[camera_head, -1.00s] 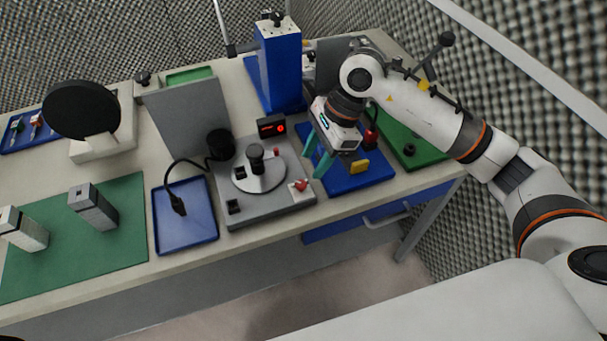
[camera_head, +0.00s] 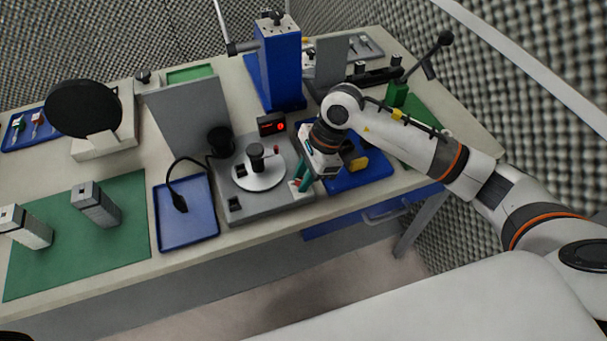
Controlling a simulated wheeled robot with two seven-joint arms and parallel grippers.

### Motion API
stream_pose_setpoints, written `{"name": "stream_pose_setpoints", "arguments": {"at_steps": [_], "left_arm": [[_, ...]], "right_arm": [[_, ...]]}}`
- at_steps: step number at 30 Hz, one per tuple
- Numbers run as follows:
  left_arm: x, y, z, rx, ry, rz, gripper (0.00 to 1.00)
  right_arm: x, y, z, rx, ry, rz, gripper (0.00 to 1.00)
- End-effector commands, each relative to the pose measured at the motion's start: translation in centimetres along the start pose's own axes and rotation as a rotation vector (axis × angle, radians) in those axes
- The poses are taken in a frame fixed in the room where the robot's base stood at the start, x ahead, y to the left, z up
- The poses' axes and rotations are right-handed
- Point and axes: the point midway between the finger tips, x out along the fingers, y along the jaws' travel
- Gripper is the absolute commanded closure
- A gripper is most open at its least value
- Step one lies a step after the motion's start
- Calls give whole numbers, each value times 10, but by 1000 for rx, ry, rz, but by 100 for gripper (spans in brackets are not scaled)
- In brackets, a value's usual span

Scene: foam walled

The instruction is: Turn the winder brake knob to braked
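The winder is a grey base (camera_head: 262,204) with a pale round disc and a black spindle (camera_head: 257,157) on it. A small red-tipped part (camera_head: 277,150) stands behind the disc. My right gripper (camera_head: 302,183) points down at the base's front right corner, its teal fingers over the pale plate (camera_head: 294,186) there. The red knob on that plate is hidden behind the fingers, so I cannot tell whether they touch or grip it. The finger gap is not clear. My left gripper is not in view.
A black box with a red light (camera_head: 271,124) stands behind the winder. A blue tray (camera_head: 187,228) with a black cable plug lies to its left. A blue mat (camera_head: 360,178) with small parts lies right, and a tall blue block (camera_head: 279,70) stands behind.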

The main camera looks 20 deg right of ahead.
Motion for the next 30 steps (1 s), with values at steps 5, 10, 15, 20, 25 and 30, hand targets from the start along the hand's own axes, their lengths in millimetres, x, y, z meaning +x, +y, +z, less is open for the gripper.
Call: {"name": "stream_pose_setpoints", "arguments": {"at_steps": [5,10,15,20,25,30], "left_arm": [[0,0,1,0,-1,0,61],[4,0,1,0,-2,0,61],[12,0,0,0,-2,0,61],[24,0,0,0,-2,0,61],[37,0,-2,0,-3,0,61],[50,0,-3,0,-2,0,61]], "right_arm": [[0,0,0,3,0,2,100],[0,0,1,32,-1,15,100],[1,0,1,107,-1,49,100],[2,-1,2,223,-1,97,100],[3,-2,1,368,1,159,100],[3,-3,0,517,1,221,100]]}}
